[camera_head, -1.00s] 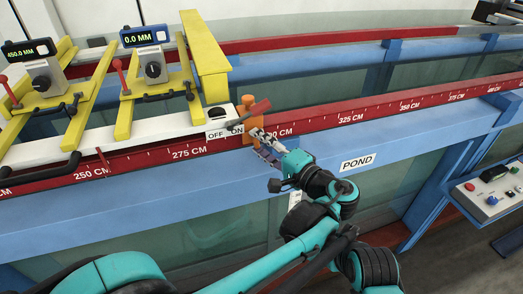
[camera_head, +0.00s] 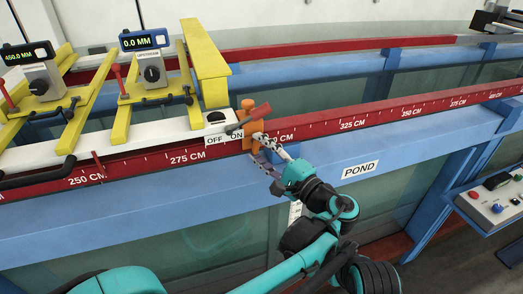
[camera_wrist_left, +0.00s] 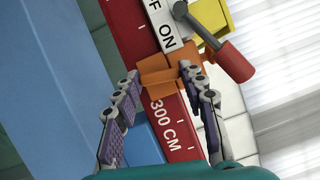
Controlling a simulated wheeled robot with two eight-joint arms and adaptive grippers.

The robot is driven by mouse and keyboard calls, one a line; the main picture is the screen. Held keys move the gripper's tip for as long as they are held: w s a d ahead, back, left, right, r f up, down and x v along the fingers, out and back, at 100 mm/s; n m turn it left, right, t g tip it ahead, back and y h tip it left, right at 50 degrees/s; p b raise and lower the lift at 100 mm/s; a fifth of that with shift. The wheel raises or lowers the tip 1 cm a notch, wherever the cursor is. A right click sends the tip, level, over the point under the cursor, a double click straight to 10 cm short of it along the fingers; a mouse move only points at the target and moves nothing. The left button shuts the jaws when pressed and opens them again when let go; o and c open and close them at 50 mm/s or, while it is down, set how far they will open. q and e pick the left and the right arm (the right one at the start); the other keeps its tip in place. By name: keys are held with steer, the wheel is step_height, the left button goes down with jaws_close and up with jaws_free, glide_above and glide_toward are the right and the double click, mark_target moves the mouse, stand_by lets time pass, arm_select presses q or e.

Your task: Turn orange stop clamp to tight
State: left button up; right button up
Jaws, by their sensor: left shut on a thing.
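The orange stop clamp (camera_head: 248,104) sits on the red scale rail, just right of the OFF/ON label and near the 300 CM mark. In the left wrist view its orange body (camera_wrist_left: 165,73) lies between my fingertips. My left gripper (camera_head: 261,152) is at the clamp's near right side. In the left wrist view the left gripper (camera_wrist_left: 162,80) has one finger on each side of the clamp and is shut on it. The near finger partly hides the clamp's edge. No tight marking is readable. My right gripper is not in view.
A red-gripped lever (camera_head: 262,111) sticks out close beside the clamp; its grip also shows in the left wrist view (camera_wrist_left: 235,62). The white carriage (camera_head: 130,133) and yellow frame (camera_head: 206,62) stand left. The rail to the right (camera_head: 390,116) is clear.

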arm_select(q)
steer(key=shift+r, duration=0.15)
steer(key=o, duration=1.1)
steer(key=shift+w, duration=0.1)
steer(key=shift+o, duration=0.3)
steer(key=shift+w+a, duration=0.1)
steer(key=shift+w, duration=0.05)
